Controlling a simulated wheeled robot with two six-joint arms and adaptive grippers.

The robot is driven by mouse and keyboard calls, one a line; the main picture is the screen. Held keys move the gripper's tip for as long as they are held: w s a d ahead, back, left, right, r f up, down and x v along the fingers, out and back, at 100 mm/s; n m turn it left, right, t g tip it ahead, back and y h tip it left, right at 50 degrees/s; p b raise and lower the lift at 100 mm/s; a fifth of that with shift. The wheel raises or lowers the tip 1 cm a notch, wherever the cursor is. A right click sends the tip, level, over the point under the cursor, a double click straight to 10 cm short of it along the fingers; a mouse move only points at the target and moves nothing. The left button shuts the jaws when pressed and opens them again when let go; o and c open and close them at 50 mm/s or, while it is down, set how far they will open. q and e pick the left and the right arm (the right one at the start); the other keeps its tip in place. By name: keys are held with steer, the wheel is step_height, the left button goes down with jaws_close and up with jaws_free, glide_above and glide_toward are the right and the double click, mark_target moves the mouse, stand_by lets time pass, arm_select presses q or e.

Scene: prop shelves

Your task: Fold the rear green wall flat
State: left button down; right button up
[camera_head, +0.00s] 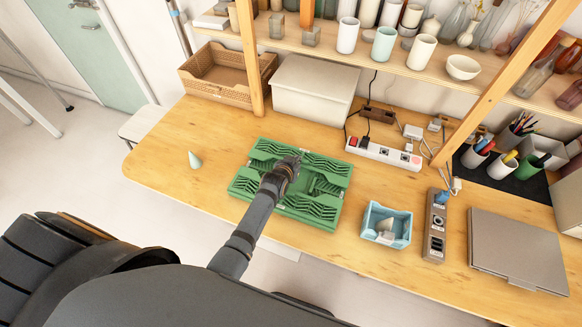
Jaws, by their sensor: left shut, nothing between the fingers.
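A green folding crate (240,187) lies low on the wooden table. Its ribbed rear green wall (325,166) appears to lie flat or nearly flat at the crate's far side. The ribbed front wall also looks folded down. My left gripper (300,156) is over the middle of the crate, with its fingertips at the rear wall. It is shut and empty; whether it touches the wall is hard to tell. My arm hides the middle of the crate. My right gripper is not in view.
A pale cone (195,160) stands left of the crate. A light blue bin (386,226), a grey socket strip (435,225) and a closed laptop (517,249) are to the right. Behind are a white box (314,87), a brown basket (213,78) and a white power strip (383,153).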

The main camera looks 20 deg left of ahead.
arm_select(q)
steer(key=v, duration=0.7)
steer(key=f+v, duration=0.1)
steer(key=v, duration=0.3)
steer(key=shift+s+b, duration=0.3)
steer(key=shift+s, duration=0.1)
steer(key=shift+s+r, duration=0.15)
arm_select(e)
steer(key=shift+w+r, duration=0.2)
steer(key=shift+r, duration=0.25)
